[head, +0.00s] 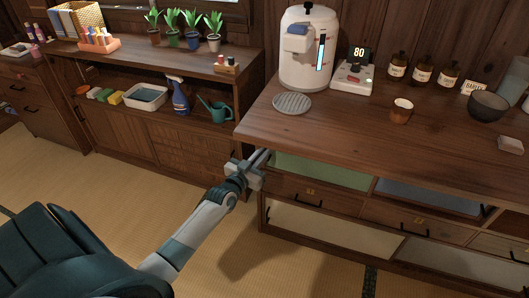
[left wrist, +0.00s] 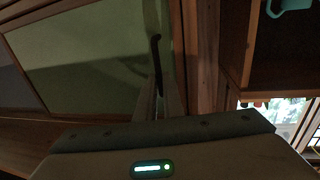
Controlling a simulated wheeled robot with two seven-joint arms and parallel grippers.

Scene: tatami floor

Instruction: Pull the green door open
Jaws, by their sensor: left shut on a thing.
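The green door (head: 318,169) is a pale green panel in the upper left of the wooden cabinet, under the counter's edge. In the left wrist view the green door (left wrist: 85,55) fills the upper left, with a dark curved handle (left wrist: 155,50) near its frame. My left gripper (head: 264,157) is at the door's left edge. In the left wrist view its fingers (left wrist: 160,103) are shut on the handle. The head view hides the handle behind the gripper and the counter edge. I cannot tell any gap at the door. My right gripper is not in view.
The counter (head: 340,120) overhangs above my left gripper, holding a white dispenser (head: 307,50), a scale (head: 353,77) and bottles. Drawers (head: 310,193) lie below the door. A low shelf unit (head: 180,140) stands to the left. The tatami floor (head: 130,190) in front is clear.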

